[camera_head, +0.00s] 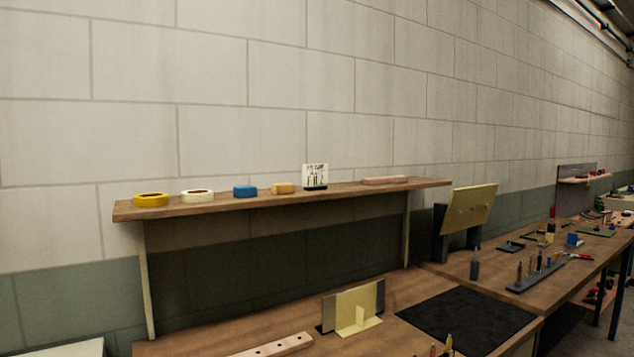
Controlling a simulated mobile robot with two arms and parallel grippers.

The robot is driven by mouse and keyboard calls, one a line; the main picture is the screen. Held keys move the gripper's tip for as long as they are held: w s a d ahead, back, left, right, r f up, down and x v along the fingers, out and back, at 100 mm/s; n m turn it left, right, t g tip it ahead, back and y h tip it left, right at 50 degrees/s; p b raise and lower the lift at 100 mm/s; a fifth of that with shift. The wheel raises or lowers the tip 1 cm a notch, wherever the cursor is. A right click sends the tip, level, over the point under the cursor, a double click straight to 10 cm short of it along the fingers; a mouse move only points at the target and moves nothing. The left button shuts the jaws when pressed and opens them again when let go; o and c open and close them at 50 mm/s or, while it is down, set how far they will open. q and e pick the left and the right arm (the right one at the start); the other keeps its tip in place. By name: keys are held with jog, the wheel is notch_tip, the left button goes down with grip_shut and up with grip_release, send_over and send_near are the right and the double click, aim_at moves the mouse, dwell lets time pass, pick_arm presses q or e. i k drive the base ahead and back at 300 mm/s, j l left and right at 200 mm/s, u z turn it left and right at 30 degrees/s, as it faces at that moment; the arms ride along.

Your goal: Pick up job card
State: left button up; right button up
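A small white card with black markings (315,175) stands upright in a dark base on the wooden shelf, right of its middle. It looks like the job card, but its text is too small to read for certain. Neither of my grippers is in view.
The shelf (345,191) also holds a yellow ring (151,199), a white ring (197,196), a blue block (245,191), a tan block (283,188) and a pinkish bar (385,180). Below are a bench with a black mat (466,318) and an upright panel (353,308). A tilted yellow board (469,208) stands right.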

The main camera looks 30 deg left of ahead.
aim_at(314, 176)
jog(key=i+l+u, duration=0.25)
jog(key=u, duration=0.2)
jog(key=i+l+u, duration=0.3)
jog(key=l+u, duration=0.15)
jog(key=i+l+u, duration=0.2)
jog(key=l+u, duration=0.2)
jog(key=i+l+u, duration=0.1)
jog(key=l+u, duration=0.35)
jog(key=l, duration=0.1)
